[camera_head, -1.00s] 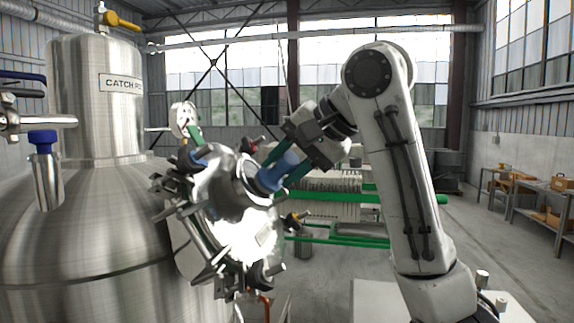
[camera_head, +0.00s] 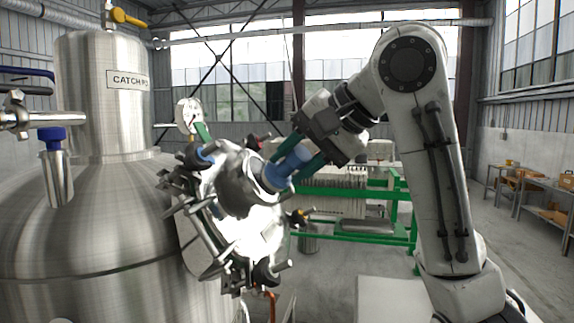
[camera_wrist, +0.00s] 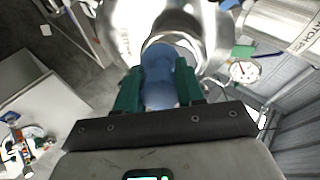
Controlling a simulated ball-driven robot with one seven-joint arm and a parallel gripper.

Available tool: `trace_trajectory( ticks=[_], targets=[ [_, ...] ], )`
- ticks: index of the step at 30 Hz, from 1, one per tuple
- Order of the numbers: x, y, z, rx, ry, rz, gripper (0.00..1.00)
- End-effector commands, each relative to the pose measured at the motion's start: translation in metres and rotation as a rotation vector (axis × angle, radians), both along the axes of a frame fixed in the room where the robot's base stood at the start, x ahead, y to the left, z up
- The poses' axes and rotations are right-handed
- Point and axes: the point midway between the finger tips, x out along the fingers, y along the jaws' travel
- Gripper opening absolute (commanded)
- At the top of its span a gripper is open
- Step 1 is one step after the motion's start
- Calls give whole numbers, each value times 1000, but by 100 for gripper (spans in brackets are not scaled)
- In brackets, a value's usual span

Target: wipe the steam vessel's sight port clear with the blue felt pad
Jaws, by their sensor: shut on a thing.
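The steam vessel (camera_head: 205,250) is a shiny round metal body with dark clamps around it, at the centre left of the head view. A short silver neck (camera_head: 238,188) faces my gripper and looks like its sight port; its glass face is hidden by the pad. My gripper (camera_head: 290,166) has green fingers and is shut on the blue felt pad (camera_head: 287,168). In the wrist view the pad (camera_wrist: 160,75) sits between the fingers, in front of a round silver rim (camera_wrist: 172,42). I cannot tell whether the pad touches the glass.
A large steel tank labelled "CATCH PO…" (camera_head: 90,225) fills the left. Green-framed equipment (camera_head: 350,238) stands behind. Benches with boxes (camera_head: 530,190) are far right, with open floor before them.

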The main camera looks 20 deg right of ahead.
Motion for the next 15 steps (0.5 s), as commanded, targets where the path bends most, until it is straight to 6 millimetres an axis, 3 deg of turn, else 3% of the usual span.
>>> trace_trajectory(
  ticks=[15],
  targets=[
    [-21, -30, 23, 0, -1, -3, 8]
  ],
)
